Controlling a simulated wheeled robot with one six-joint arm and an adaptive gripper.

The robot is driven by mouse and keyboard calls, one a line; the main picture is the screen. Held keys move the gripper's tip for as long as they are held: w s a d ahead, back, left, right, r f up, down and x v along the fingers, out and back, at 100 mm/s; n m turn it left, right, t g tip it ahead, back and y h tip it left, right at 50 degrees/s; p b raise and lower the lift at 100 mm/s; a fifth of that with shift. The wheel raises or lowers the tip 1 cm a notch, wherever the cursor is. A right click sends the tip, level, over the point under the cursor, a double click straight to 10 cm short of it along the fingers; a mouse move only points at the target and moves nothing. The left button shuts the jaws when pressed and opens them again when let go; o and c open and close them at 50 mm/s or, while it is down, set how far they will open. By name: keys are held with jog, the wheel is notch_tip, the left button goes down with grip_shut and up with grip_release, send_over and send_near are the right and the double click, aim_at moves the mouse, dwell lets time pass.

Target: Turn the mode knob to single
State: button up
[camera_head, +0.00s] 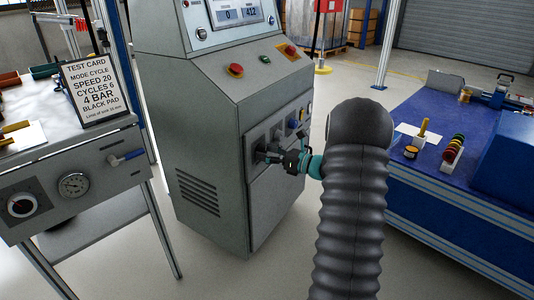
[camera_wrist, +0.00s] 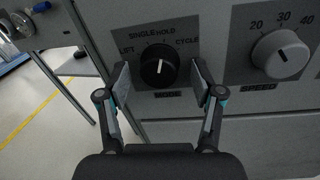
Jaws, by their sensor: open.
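The mode knob (camera_wrist: 158,70) is round and black with a white pointer line, on the grey panel. LIFT, SINGLE, HOLD and CYCLE are printed around its upper side, and MODE below it. The pointer faces nearly straight up, near the SINGLE and HOLD labels; I cannot tell exactly which. My gripper (camera_wrist: 162,83) is open, with one finger on each side of the knob. Contact with the knob does not show. In the head view my gripper (camera_head: 268,154) is at the front of the grey machine (camera_head: 205,120), and the mode knob cannot be made out there.
The lighter speed knob (camera_wrist: 281,54), with numbers above it, sits close to the right of my right finger. A bench with a test card (camera_head: 93,88) stands at left. A blue-topped table (camera_head: 425,180) with small items stands at right.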

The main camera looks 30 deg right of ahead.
jog(key=c, duration=1.1)
jog(key=shift+c, duration=0.2)
jog(key=shift+f+b, duration=0.1)
jog(key=shift+b, duration=0.25)
jog(key=n+b, duration=0.7)
jog(key=b, duration=0.2)
jog(key=shift+n+h, duration=0.3)
jog(key=shift+r, duration=0.2)
jog(key=o, duration=1.1)
